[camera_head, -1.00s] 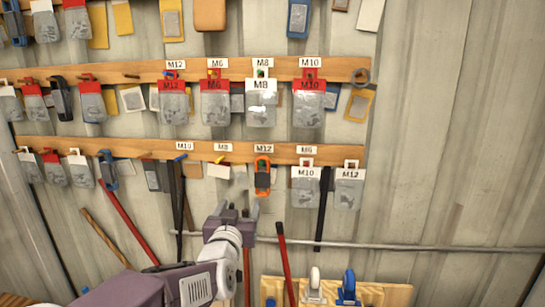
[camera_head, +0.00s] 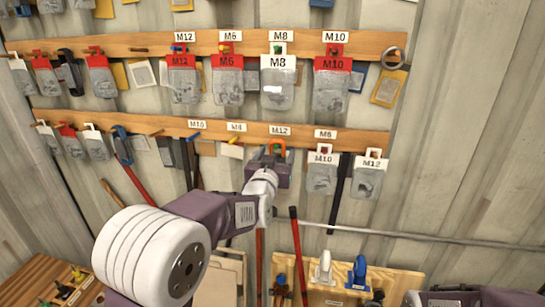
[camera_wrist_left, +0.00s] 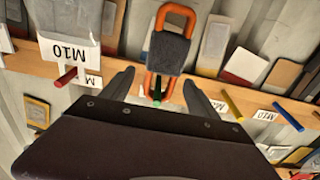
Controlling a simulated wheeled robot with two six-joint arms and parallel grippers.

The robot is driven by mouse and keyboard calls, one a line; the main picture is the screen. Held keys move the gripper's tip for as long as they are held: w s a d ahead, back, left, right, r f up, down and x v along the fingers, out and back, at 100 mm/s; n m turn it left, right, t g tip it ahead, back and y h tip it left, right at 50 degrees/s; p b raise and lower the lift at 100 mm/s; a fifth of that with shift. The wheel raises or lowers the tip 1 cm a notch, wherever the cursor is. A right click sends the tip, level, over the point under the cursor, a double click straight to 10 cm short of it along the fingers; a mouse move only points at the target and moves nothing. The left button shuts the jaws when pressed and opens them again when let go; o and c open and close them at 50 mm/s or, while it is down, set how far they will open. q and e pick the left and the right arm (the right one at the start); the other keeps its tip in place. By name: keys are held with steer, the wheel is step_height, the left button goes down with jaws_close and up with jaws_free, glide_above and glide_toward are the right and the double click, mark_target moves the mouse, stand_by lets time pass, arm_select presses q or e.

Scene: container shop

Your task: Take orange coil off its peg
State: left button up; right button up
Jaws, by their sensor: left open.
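The orange coil (camera_head: 277,145) hangs on its peg under the M12 label of the lower wooden rail. In the head view my left gripper hides most of it. In the left wrist view the coil (camera_wrist_left: 175,22) is an orange loop with a dark grey wrap around its middle, on a green-tipped peg (camera_wrist_left: 157,90). My left gripper (camera_head: 271,154) is in front of the coil. In the wrist view its open fingers (camera_wrist_left: 158,78) stand one on each side of the coil's peg end, with gaps visible. My right gripper is not seen.
M10 (camera_head: 321,178) and M12 (camera_head: 369,180) bags hang right of the coil. A yellow peg (camera_head: 236,140) and a blue peg (camera_head: 193,137) are bare to its left. Red-labelled bags and a white M8 bag (camera_head: 277,88) hang above. A metal pipe (camera_head: 400,238) runs below.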

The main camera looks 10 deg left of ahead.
arm_select(q)
steer(key=shift+w+r, duration=0.15)
steer(key=shift+w, duration=0.6)
steer(key=shift+w+p, duration=0.2)
steer(key=shift+p, duration=0.2)
steer(key=shift+a+r, duration=0.1)
steer(key=shift+w, duration=0.15)
steer(key=shift+c, duration=0.3)
jaws_close()
steer(key=shift+r, duration=0.2)
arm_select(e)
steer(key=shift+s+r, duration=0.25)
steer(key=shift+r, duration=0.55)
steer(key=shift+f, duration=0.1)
